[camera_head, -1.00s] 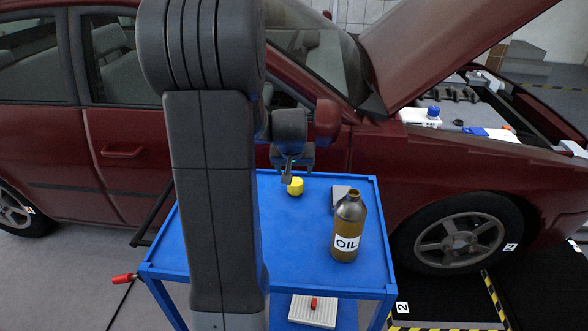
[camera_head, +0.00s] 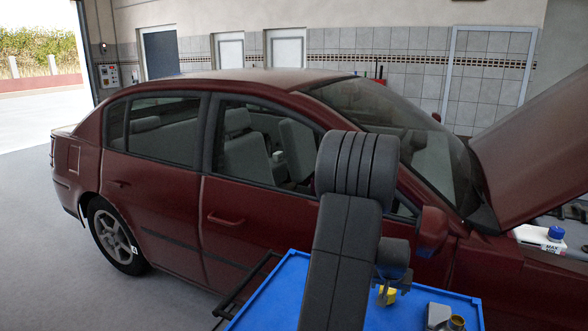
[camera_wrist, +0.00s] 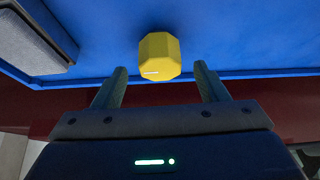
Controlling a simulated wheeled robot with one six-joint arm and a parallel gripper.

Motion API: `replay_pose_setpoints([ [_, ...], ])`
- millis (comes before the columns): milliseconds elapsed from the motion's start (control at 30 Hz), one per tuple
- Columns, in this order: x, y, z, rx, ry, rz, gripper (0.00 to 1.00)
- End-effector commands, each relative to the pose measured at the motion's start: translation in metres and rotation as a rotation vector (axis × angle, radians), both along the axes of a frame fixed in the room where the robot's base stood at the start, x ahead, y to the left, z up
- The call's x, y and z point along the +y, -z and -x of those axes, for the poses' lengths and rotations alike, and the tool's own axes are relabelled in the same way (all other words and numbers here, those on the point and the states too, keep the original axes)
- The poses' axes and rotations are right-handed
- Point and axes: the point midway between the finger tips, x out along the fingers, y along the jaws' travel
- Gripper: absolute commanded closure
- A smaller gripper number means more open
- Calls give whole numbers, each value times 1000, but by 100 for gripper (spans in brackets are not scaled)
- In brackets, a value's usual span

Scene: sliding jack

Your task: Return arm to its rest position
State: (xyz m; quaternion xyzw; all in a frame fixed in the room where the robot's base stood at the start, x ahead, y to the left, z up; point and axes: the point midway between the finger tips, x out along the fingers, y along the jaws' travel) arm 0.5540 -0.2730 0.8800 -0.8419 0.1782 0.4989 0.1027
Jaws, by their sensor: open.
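My gripper (camera_wrist: 159,78) is open in the wrist view, its two fingers spread apart with nothing between them. A yellow faceted cap (camera_wrist: 159,56) stands on the blue cart top (camera_wrist: 110,40) just beyond the fingertips. In the head view my arm rises in front of the cart, and my gripper is mostly hidden behind and beside its lower link. The yellow cap (camera_head: 387,296) shows there just below the gripper, on the blue cart (camera_head: 280,290).
The dark red car (camera_head: 250,190) stands behind the cart, its hood raised at the right. A grey block (camera_head: 438,314) and the oil bottle's top (camera_head: 457,322) are on the cart. A white reservoir with a blue cap (camera_head: 555,235) sits in the engine bay. Floor at left is clear.

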Motion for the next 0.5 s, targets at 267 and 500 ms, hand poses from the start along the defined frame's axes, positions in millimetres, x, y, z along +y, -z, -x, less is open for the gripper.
replay_pose_setpoints([
  [267,-5,28,-12,2,1,-1,33],
  [500,-5,24,-12,0,1,0,33],
])
